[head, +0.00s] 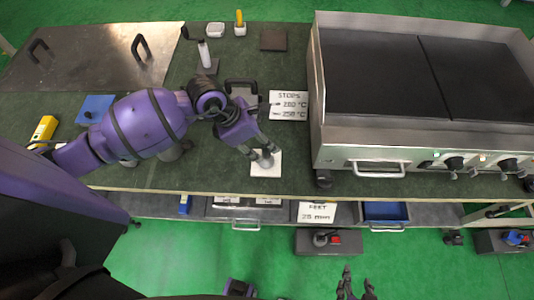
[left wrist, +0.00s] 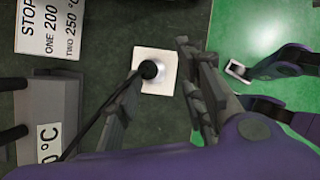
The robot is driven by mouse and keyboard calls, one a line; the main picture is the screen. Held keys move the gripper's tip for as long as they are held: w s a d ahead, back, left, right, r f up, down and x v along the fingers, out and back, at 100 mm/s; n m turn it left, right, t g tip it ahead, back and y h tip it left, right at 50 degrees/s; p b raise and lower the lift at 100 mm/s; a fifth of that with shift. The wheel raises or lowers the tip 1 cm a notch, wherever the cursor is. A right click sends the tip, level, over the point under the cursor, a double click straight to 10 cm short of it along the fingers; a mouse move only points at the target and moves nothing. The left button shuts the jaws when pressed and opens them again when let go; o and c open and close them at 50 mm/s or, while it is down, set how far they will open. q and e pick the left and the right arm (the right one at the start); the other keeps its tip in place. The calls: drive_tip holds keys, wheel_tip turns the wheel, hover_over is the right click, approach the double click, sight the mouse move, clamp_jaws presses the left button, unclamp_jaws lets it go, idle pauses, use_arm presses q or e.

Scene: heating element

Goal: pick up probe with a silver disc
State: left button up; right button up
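A probe with a round black top (left wrist: 149,69) and a thin dark cable is on a white square card (head: 266,170) near the bench's front edge. The card also shows in the left wrist view (left wrist: 168,80). In the head view a small silvery part (head: 264,160) shows between my left fingertips; no silver disc can be made out clearly. My left gripper (head: 266,153) points down over the card, its fingers apart on either side of the probe in the left wrist view (left wrist: 165,100). Contact cannot be told. My right gripper (head: 356,287) is open and empty, low in front of the bench.
A large griddle (head: 420,75) with front knobs stands at the right. A sign reading STOPS (head: 288,104) and a grey block (head: 243,92) lie behind my left gripper. A metal plate with handles (head: 85,62) lies at the back left. A blue tray (head: 385,211) is below the bench.

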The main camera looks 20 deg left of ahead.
sight(265, 149)
use_arm(q)
drive_tip(key=shift+y, duration=0.5)
drive_tip(key=w+f, duration=0.1)
drive_tip(key=f, duration=0.4)
drive_tip(key=w+f, duration=0.1)
drive_tip(key=f, duration=0.1)
drive_tip(key=shift+w+d+f, duration=0.2)
drive_tip(key=shift+w+d, duration=0.05)
drive_tip(key=shift+w, duration=0.05)
drive_tip(key=shift+c, duration=0.5)
clamp_jaws()
